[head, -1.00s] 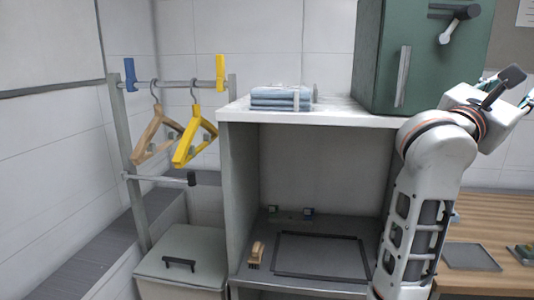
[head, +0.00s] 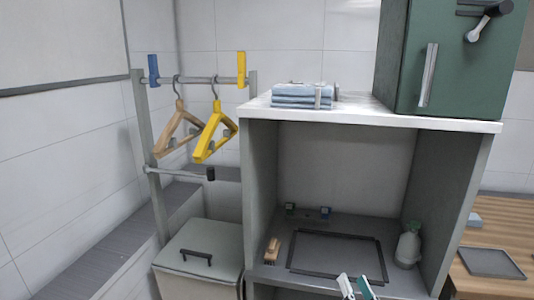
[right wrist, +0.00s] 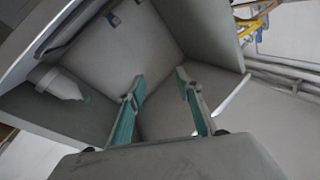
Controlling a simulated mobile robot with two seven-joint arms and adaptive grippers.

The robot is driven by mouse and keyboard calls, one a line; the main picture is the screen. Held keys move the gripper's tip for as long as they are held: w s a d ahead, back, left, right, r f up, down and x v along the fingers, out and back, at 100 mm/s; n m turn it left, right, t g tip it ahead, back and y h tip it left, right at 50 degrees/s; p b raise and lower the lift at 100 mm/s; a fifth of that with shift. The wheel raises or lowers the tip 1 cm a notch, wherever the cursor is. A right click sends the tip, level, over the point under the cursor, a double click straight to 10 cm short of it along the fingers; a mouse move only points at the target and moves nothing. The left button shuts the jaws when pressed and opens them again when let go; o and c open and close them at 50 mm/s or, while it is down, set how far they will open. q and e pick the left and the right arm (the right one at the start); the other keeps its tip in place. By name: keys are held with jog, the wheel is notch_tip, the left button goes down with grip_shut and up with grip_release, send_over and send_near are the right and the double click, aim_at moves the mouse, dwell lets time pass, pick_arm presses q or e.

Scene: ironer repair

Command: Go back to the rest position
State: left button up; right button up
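My right gripper (head: 354,285) shows at the bottom edge of the head view, in front of the open grey cabinet (head: 262,190). Only its pale and teal fingers show there; the rest is cut off by the frame. In the right wrist view the two fingers of this gripper (right wrist: 160,84) stand apart with nothing between them. The cabinet's grey inner walls lie beyond the fingers. My left gripper is not in either view.
A pale bottle (head: 407,248), a brush (head: 272,251) and a dark frame (head: 336,276) are in the cabinet. Folded blue cloths (head: 298,96) and a green box (head: 470,65) sit on top. Hangers (head: 214,136) hang on a rail at left, above a lidded bin (head: 198,250).

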jog(key=s+f+n+g, duration=0.3)
jog(key=s+f, duration=0.6)
jog(key=f, duration=0.5)
jog(key=s+f+n+g, duration=0.4)
jog(key=s+f+g, duration=0.2)
jog(key=s+f, duration=0.4)
notch_tip(320, 180, down, 4)
jog(key=shift+s+a+n, duration=0.15)
jog(key=shift+a+n, duration=0.15)
jog(key=shift+a, duration=0.15)
